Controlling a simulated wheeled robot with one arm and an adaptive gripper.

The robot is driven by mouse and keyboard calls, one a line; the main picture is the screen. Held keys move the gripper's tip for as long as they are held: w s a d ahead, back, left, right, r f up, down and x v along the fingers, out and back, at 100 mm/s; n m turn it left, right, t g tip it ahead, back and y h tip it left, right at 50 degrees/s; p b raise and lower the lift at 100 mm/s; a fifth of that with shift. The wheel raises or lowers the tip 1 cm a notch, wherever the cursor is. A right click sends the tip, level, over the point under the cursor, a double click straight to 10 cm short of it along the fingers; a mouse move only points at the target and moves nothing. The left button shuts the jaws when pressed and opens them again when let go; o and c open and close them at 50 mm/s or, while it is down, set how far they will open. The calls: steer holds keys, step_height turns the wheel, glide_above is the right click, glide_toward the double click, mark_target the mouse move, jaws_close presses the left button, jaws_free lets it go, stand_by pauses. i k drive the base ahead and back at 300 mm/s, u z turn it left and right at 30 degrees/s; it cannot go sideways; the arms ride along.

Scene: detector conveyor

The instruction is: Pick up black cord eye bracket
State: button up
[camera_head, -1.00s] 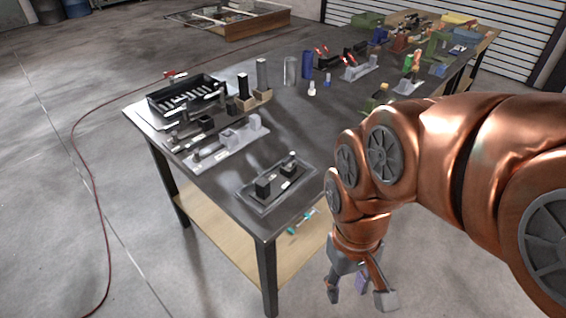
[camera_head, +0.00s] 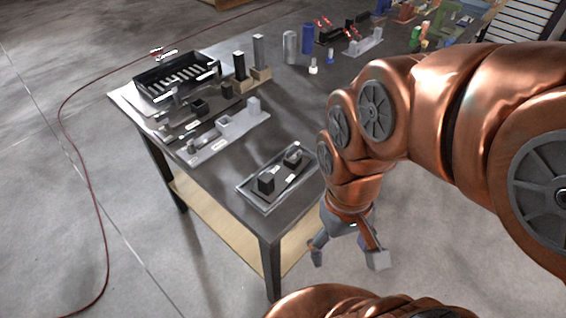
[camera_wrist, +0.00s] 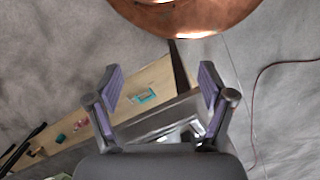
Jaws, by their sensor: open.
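Two small black parts, a block (camera_head: 266,182) and a lower piece (camera_head: 293,158), sit on a grey tray (camera_head: 245,196) at the near corner of the table. I cannot tell which of the black parts in view is the cord eye bracket. My gripper (camera_head: 347,258) is open and empty, hanging off the table's near right edge, to the right of and below the tray in the head view. In the wrist view my gripper (camera_wrist: 160,88) has its fingers spread, with the floor and the wooden lower shelf (camera_wrist: 150,80) behind them.
The dark table (camera_head: 240,150) also holds a grey fixture (camera_head: 222,135), a black slotted bin (camera_head: 150,92) and upright blocks (camera_head: 258,52). Cylinders (camera_head: 290,47) stand farther back. A red hose (camera_head: 85,180) lies on the floor at left.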

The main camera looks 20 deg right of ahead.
mark_target(270, 186)
steer(key=z, duration=2.35)
steer(key=k, duration=1.85)
steer(key=u, duration=1.8)
steer(key=i, duration=0.5)
steer(key=z, duration=0.1)
